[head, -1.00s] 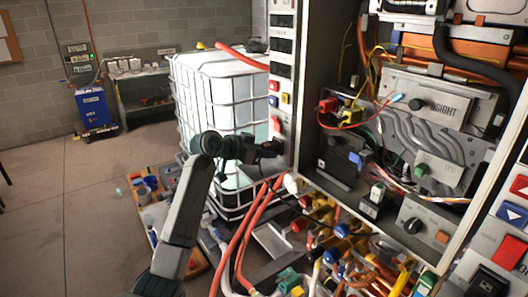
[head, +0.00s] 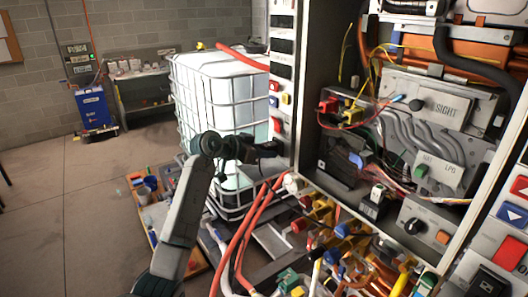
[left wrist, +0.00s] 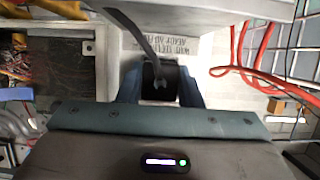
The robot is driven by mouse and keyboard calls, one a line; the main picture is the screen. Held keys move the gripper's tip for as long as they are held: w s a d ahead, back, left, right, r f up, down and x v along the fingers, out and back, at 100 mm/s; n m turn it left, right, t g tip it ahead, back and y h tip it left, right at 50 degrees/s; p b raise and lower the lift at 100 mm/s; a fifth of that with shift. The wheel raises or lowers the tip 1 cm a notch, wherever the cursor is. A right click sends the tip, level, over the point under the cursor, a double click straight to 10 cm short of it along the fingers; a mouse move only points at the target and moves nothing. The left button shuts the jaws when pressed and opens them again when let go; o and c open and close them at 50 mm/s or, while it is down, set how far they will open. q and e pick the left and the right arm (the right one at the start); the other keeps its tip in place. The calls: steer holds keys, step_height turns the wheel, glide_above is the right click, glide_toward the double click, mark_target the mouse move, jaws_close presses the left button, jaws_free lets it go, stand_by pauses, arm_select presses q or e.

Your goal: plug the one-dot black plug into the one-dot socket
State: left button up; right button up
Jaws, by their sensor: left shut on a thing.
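My left gripper (head: 274,149) is at the left edge of the open heater cabinet, in front of the white caged tank. In the left wrist view its two fingers (left wrist: 160,88) are shut on a black plug (left wrist: 160,76). A dark cable runs from the plug up and to the left. Dots on the plug cannot be made out. The one-dot socket cannot be picked out in either view. A pale panel with printed lettering (left wrist: 178,46) lies just beyond the plug in the left wrist view. My right gripper is not in view.
The cabinet's side panel (head: 281,70) with buttons stands beside the gripper. Red hoses (head: 243,240) and several colored valves crowd the space below. The white caged tank (head: 225,95) stands behind. Open floor (head: 70,190) lies at the left.

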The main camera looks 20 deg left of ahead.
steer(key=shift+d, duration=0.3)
arm_select(q)
steer(key=shift+w+d, duration=0.35)
steer(key=shift+w, duration=0.1)
stand_by(0.3)
steer(key=o, duration=1)
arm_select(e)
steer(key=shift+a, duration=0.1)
arm_select(q)
steer(key=shift+s+a, duration=0.1)
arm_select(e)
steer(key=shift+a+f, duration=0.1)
